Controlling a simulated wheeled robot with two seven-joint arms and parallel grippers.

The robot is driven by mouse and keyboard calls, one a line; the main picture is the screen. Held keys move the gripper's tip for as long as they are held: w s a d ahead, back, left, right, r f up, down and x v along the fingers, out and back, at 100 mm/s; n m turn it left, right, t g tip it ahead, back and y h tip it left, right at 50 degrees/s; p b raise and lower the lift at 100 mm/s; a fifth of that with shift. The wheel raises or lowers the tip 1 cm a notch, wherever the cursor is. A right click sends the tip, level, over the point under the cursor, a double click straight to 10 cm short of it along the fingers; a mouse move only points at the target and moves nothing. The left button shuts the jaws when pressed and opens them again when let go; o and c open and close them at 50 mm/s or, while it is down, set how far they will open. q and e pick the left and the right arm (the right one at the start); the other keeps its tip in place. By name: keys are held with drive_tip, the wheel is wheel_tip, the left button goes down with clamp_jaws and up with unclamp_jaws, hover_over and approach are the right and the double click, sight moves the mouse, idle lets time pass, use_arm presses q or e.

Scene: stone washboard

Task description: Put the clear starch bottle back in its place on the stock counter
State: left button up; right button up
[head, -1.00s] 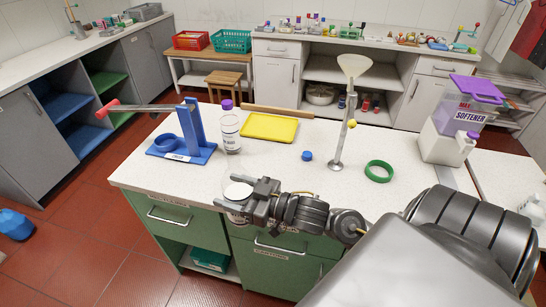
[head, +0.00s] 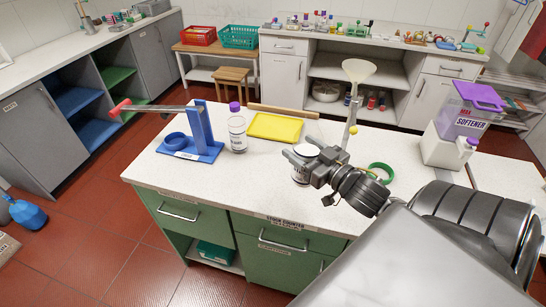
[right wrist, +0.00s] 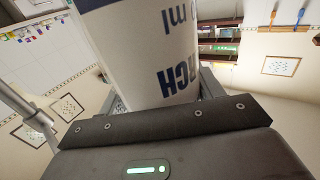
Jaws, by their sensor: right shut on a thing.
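The starch bottle (head: 299,174) has a white lid, and its label in the right wrist view (right wrist: 150,50) shows "RCH" and "ml". My right gripper (head: 314,165) is shut on it and holds it upright over the middle of the white-topped stock counter (head: 240,185). I cannot tell whether its base touches the top. My fingers hide part of the bottle. My left gripper is not in view.
On the counter are a blue stand with a red-tipped lever (head: 200,135), a purple-capped bottle (head: 237,130), a yellow tray (head: 275,127), a funnel on a stand (head: 357,72), a green ring (head: 381,172) and a softener container (head: 462,118). The front left top is clear.

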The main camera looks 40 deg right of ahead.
use_arm(q)
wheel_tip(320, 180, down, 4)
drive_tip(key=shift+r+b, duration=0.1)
drive_tip(key=shift+b, duration=1.05)
use_arm(e)
drive_tip(key=w+f, duration=1.2)
drive_tip(key=shift+a, duration=0.15)
drive_tip(key=shift+f, duration=0.15)
drive_tip(key=shift+f, duration=0.1)
drive_tip(key=o, duration=1.4)
